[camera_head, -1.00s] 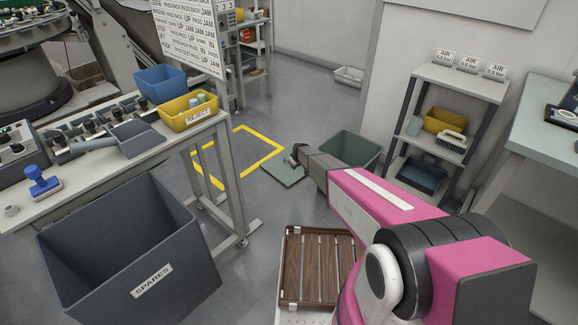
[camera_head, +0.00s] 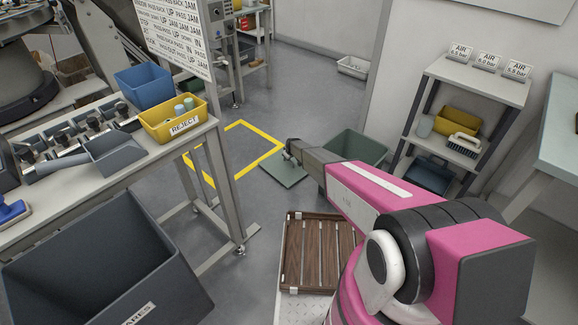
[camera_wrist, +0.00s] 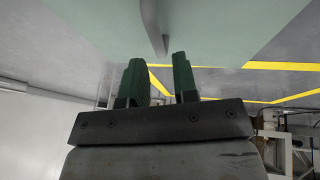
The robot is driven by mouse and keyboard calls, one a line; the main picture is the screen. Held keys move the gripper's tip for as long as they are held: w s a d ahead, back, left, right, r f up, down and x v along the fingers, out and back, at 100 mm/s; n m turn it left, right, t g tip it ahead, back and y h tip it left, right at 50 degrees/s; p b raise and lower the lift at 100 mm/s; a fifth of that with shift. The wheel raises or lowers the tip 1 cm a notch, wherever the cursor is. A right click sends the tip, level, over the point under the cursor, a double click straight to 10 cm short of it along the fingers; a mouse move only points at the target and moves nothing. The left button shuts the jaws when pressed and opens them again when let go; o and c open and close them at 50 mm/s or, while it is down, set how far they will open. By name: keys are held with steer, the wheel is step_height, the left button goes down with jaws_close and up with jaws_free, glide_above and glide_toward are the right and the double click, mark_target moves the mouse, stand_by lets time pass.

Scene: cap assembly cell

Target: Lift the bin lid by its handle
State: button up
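The lid is a flat grey-green panel (camera_head: 285,170), low down beside the open green bin (camera_head: 362,146) in the head view. I cannot tell whether it rests on the floor. My gripper (camera_head: 289,152) is over the lid's upper part and hides some of it. In the wrist view the lid's pale green face (camera_wrist: 225,32) fills the top. Its grey bar handle (camera_wrist: 152,28) points down toward the space between the green fingertips. My gripper (camera_wrist: 158,65) is open, with a gap on each side of the handle's near end.
Yellow floor tape (camera_head: 240,123) marks an area left of the lid. A shelf rack (camera_head: 467,95) stands right of the bin. A workbench with a yellow reject bin (camera_head: 172,118) and a large grey spares bin (camera_head: 100,265) are at left. A brown slatted crate (camera_head: 316,250) is in front.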

steer(key=shift+x, duration=3.05)
steer(key=shift+w+r, duration=0.1)
steer(key=shift+w, duration=0.05)
jaws_close()
